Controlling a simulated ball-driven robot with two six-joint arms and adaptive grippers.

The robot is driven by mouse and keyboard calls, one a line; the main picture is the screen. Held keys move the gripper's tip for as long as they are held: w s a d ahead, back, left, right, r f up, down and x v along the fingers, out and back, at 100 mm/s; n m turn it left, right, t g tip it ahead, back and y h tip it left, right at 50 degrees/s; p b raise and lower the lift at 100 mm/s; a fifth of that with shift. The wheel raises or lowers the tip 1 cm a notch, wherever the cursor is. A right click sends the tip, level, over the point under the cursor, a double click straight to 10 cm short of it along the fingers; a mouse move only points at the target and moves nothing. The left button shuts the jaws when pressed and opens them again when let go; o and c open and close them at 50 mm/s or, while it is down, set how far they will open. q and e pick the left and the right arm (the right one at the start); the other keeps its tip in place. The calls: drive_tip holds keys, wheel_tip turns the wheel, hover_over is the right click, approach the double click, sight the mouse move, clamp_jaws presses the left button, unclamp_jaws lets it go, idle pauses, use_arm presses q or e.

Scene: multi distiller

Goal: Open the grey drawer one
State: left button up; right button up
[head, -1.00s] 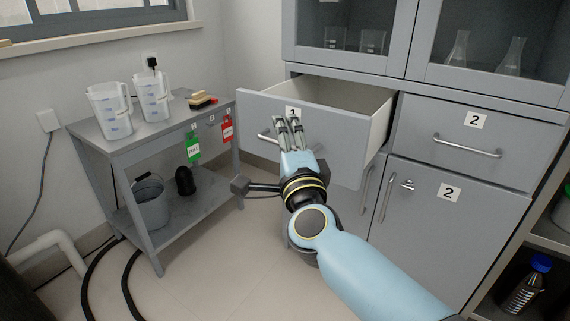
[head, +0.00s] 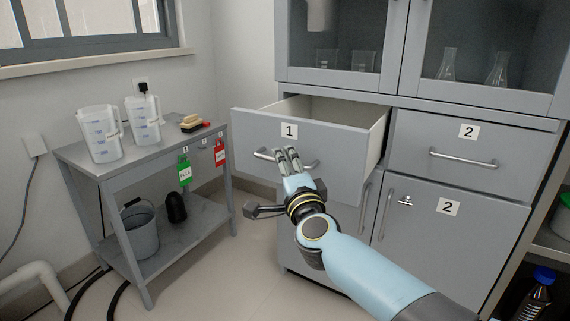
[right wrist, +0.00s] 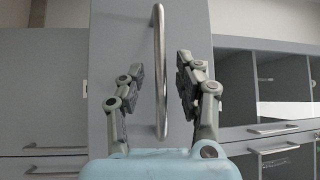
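Grey drawer one (head: 345,150), with a white "1" label on its front, stands pulled well out of the cabinet, its pale inside showing. Its metal bar handle (head: 264,154) is on the front below the label, partly hidden by my fingers. My right gripper (head: 288,154) is at the handle. In the right wrist view the handle (right wrist: 159,70) runs upright between the two fingers of my right gripper (right wrist: 160,75), with gaps on both sides, so the gripper is open around it. My left gripper is not in view.
A grey side table (head: 90,163) with two measuring jugs (head: 100,135) stands at the left, a bucket (head: 140,232) on its lower shelf. Drawer two (head: 465,175) and the door below it are shut. Glass cupboards are above. Floor between table and cabinet is clear.

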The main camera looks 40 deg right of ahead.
drive_tip(key=shift+w+d, duration=0.15)
drive_tip(key=shift+w, duration=0.1)
clamp_jaws()
idle(0.3)
